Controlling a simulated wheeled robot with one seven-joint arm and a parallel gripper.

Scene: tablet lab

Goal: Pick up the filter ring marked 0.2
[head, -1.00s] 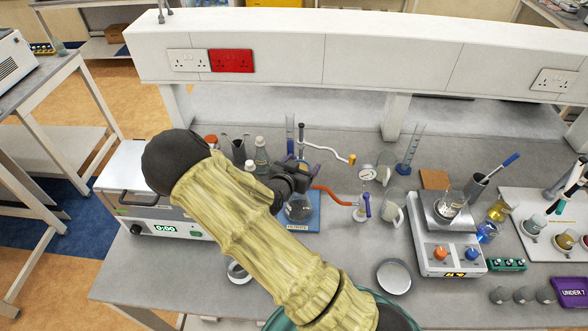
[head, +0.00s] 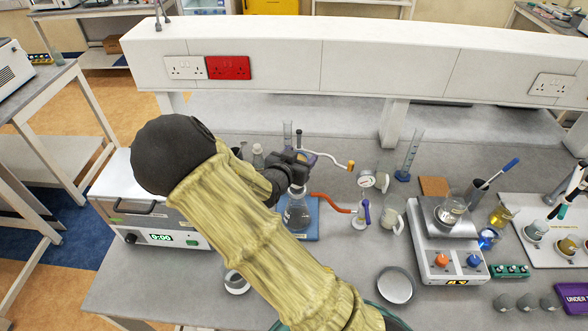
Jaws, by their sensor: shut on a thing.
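My gripper (head: 303,158) is just above the neck of a glass flask (head: 297,215), which stands on a blue base. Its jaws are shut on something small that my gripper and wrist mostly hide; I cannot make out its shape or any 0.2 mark. A pale ring-like piece (head: 236,283) lies on the bench left of my arm, with no readable mark. Several small grey round pieces (head: 527,302) stand in a row at the lower right; their marks cannot be read.
An oven-like box (head: 160,238) stands at the left. A balance or hotplate unit (head: 441,262), a steel dish (head: 396,287), a beaker (head: 392,217) and a measuring cylinder (head: 409,158) stand to the right. A long white shelf (head: 350,60) runs across the back. Front bench around the dish is clear.

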